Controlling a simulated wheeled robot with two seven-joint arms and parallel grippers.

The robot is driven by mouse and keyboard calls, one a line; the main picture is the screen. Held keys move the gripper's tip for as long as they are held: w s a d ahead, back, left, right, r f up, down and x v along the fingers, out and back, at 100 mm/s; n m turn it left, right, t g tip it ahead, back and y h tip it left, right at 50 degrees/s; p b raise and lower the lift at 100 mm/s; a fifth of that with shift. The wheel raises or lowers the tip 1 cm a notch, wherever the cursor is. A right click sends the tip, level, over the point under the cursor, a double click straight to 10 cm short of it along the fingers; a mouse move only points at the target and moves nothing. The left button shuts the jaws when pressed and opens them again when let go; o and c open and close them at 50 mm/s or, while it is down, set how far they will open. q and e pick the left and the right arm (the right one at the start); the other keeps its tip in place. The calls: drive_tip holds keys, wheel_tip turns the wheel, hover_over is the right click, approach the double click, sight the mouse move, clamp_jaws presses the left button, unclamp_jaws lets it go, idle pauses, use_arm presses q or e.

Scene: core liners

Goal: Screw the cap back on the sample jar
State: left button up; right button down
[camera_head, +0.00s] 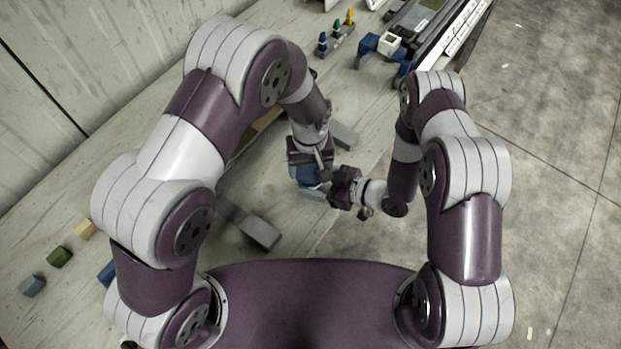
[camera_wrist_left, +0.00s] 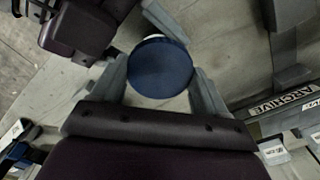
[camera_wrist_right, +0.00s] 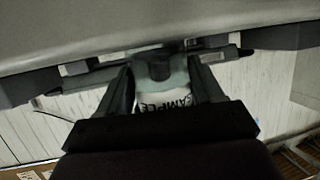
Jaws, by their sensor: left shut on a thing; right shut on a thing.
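The round dark blue cap (camera_wrist_left: 160,70) is between the fingers of my left gripper (camera_wrist_left: 162,64), which is shut on it. In the head view my left gripper (camera_head: 309,178) and right gripper (camera_head: 333,190) meet closely. The cap is over the jar; I cannot tell whether its thread is seated.
A grey block (camera_head: 262,235) lies on the bench (camera_head: 70,190) near my body. Green (camera_head: 60,256), tan and grey blocks lie at the left. Small coloured pegs (camera_head: 337,40) and a blue holder (camera_head: 378,46) stand at the back. Open floor lies to the right.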

use_arm(q)
drive_tip(key=o, duration=1.2)
drive_tip(key=shift+c, duration=0.2)
use_arm(e)
drive_tip(key=shift+c, duration=0.4)
unclamp_jaws()
use_arm(q)
wheel_tip(320, 180, up, 12)
drive_tip(key=shift+f+b, duration=1.25)
use_arm(e)
drive_tip(key=v, duration=1.2)
drive_tip(key=shift+d, duration=0.3)
drive_tip(key=shift+s+r, duration=0.1)
